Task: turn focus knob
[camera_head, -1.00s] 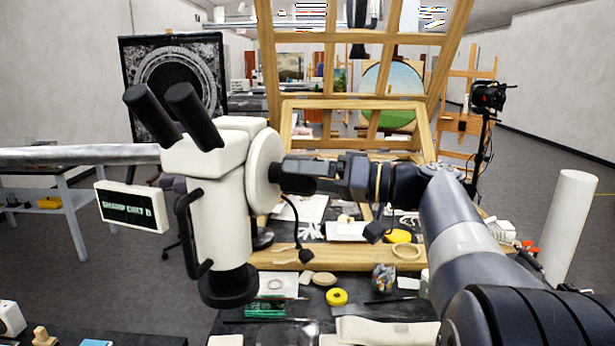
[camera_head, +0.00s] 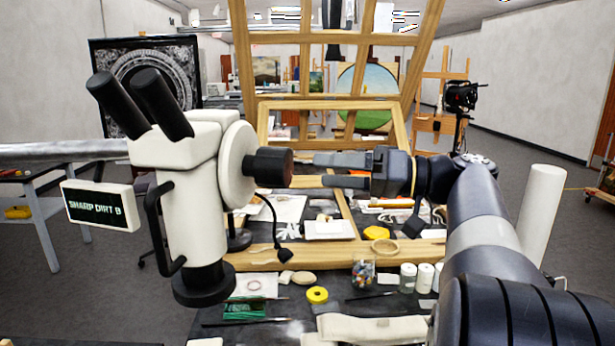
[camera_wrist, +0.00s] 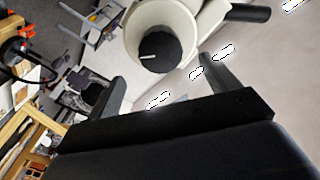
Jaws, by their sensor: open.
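The white microscope (camera_head: 190,200) with black eyepieces stands at the left in the head view. Its black focus knob (camera_head: 268,166) sticks out from the round white disc on its right side. In the wrist view the knob (camera_wrist: 160,52) faces me with a white line on it. A small display (camera_head: 100,205) on the microscope reads "SHARP DIRT 0" or similar; the last character is unclear. My gripper (camera_head: 328,171) is to the right of the knob, with a gap between them. In the wrist view its fingers (camera_wrist: 165,85) are apart and empty, below the knob.
A wooden easel frame (camera_head: 335,100) stands behind, with its lower bar across the dark table. Yellow tape (camera_head: 317,295), a jar of coloured bits (camera_head: 363,271) and white jars (camera_head: 425,277) lie below my arm. A grey horizontal bar (camera_head: 60,151) reaches the microscope from the left.

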